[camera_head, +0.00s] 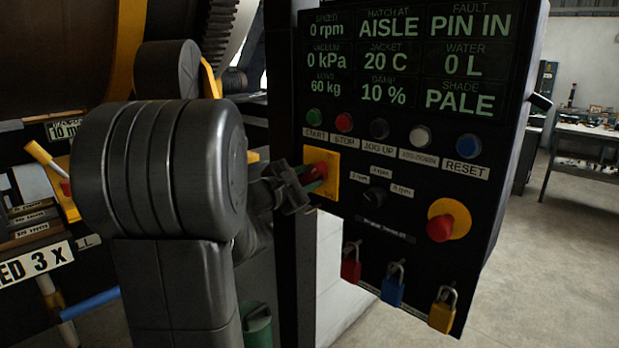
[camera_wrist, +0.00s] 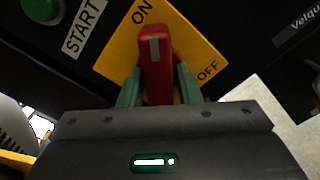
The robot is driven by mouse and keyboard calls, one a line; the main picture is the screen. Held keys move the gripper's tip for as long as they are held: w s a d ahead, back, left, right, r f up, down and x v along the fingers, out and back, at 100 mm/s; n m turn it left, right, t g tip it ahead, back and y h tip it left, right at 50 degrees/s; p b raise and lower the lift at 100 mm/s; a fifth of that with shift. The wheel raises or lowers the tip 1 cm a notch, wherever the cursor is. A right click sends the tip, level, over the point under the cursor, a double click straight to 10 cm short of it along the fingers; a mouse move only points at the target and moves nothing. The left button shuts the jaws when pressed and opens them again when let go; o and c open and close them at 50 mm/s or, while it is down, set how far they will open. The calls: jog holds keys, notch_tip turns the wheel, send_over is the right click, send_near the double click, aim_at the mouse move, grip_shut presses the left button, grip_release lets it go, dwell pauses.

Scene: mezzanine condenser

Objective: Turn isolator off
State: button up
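The isolator is a yellow square plate (camera_head: 330,184) with a red handle (camera_head: 314,173) on the black control panel. In the wrist view, the red handle (camera_wrist: 155,62) points toward the ON label on the yellow plate (camera_wrist: 190,45); the OFF label is to the right. My gripper (camera_head: 305,178) is at the isolator, reaching in from the left. In the wrist view, the green fingers of my gripper (camera_wrist: 158,85) lie on either side of the handle, close against it, and appear shut on it. The handle's lower part is hidden by my gripper.
A button row with START (camera_head: 314,116), STOP (camera_head: 344,122) and RESET (camera_head: 468,146) is just above. A red emergency button (camera_head: 440,228) on a yellow disc is lower right. Red (camera_head: 351,264), blue (camera_head: 393,288) and yellow (camera_head: 442,312) padlocks hang below. Open floor lies right.

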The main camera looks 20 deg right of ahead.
grip_shut()
